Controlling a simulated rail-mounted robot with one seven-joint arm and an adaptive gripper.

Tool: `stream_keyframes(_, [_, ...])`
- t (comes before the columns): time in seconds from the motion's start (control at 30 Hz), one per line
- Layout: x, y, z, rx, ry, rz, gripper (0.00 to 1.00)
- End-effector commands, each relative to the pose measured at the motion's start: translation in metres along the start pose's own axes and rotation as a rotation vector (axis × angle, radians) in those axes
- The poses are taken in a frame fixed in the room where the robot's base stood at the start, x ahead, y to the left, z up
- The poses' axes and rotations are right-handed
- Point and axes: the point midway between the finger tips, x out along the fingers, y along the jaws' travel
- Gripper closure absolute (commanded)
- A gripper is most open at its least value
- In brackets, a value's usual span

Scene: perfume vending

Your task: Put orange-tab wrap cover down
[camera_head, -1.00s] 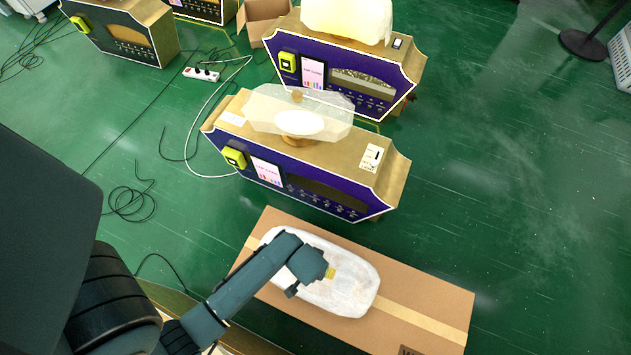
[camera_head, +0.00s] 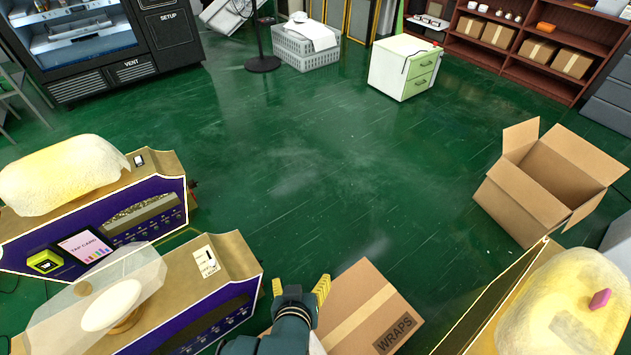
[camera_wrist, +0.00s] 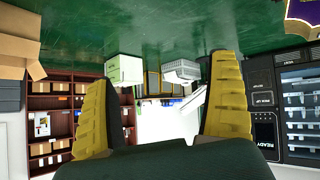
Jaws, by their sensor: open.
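My gripper (camera_head: 300,287) is open and empty at the bottom of the head view, with its yellow fingers pointing up and away. The wrist view shows the two yellow fingers (camera_wrist: 158,85) spread wide, with nothing between them. A small white sliver (camera_head: 316,344), seemingly the wrap cover, shows beside my gripper on the cardboard WRAPS box (camera_head: 363,300). The rest of it is hidden behind my gripper or out of frame, and no orange tab shows. Another cover, yellowish with a pink tab (camera_head: 600,298), sits at the right edge.
Purple-and-gold dispensers (camera_head: 225,270) stand at left, one with a clear cover. An open empty carton (camera_head: 548,190) sits at right. A white drawer cabinet (camera_head: 405,68) and brown shelves (camera_head: 500,60) are at the back. The green floor between is clear.

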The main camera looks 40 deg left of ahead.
Motion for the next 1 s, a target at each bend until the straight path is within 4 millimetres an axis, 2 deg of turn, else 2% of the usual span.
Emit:
stream_keyframes(0.03, [-0.020,0.042,-0.038,0.061,0.104,0.083,0.10])
stream_keyframes(0.07, [-0.034,0.066,-0.058,0.094,0.165,0.130,0.10])
stream_keyframes(0.1, [-0.057,0.097,-0.082,0.133,0.247,0.195,0.10])
stream_keyframes(0.17, [-0.097,0.142,-0.114,0.184,0.369,0.293,0.10])
stream_keyframes(0.2, [-0.128,0.171,-0.131,0.214,0.449,0.359,0.10])
stream_keyframes(0.27, [-0.179,0.209,-0.152,0.249,0.572,0.459,0.10])
stream_keyframes(0.3, [-0.215,0.231,-0.163,0.265,0.649,0.523,0.10])
stream_keyframes(0.4, [-0.297,0.267,-0.178,0.285,0.815,0.662,0.10])
stream_keyframes(0.5, [-0.354,0.282,-0.184,0.285,0.924,0.751,0.10])
stream_keyframes(0.6, [-0.378,0.286,-0.186,0.283,0.971,0.789,0.10])
stream_keyframes(0.9, [-0.380,0.286,-0.186,0.283,0.974,0.790,0.10])
stream_keyframes(1.0, [-0.392,0.289,-0.200,0.282,0.974,0.790,0.10])
